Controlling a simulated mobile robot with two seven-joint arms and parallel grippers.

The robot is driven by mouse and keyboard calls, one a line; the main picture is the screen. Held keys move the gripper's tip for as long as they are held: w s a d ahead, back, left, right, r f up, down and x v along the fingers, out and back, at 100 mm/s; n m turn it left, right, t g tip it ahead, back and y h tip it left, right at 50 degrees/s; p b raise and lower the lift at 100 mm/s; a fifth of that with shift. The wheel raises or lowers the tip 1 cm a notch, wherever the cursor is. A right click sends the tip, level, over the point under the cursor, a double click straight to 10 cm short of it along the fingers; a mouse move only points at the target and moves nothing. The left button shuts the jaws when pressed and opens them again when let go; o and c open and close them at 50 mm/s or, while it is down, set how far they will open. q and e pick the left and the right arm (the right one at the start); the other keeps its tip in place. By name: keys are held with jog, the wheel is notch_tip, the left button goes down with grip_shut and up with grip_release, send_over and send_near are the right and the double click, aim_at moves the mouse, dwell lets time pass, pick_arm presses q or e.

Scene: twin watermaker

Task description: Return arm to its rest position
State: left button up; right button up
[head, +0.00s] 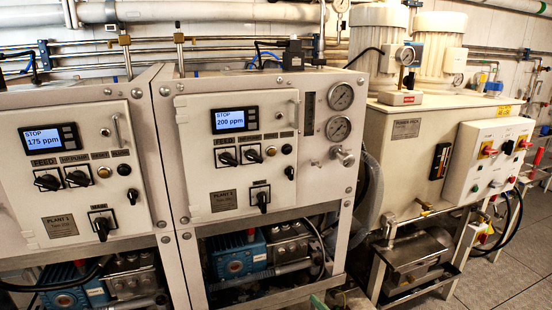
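Neither of my grippers shows in the head view, and I see no clear part of either arm. The left watermaker panel (75,215) has a blue display (50,139) reading STOP 175 ppm, with several black knobs below it. The right watermaker panel (238,175) has a similar display (229,119) reading STOP 200 ppm. Its large lower knob (263,197) points roughly up and down.
Two round gauges (340,96) sit right of the right panel. Blue pumps (237,258) sit in the open lower frames. A cream tank unit (400,150) with a switch box (490,155) stands at right. Tiled floor (495,280) is clear at lower right.

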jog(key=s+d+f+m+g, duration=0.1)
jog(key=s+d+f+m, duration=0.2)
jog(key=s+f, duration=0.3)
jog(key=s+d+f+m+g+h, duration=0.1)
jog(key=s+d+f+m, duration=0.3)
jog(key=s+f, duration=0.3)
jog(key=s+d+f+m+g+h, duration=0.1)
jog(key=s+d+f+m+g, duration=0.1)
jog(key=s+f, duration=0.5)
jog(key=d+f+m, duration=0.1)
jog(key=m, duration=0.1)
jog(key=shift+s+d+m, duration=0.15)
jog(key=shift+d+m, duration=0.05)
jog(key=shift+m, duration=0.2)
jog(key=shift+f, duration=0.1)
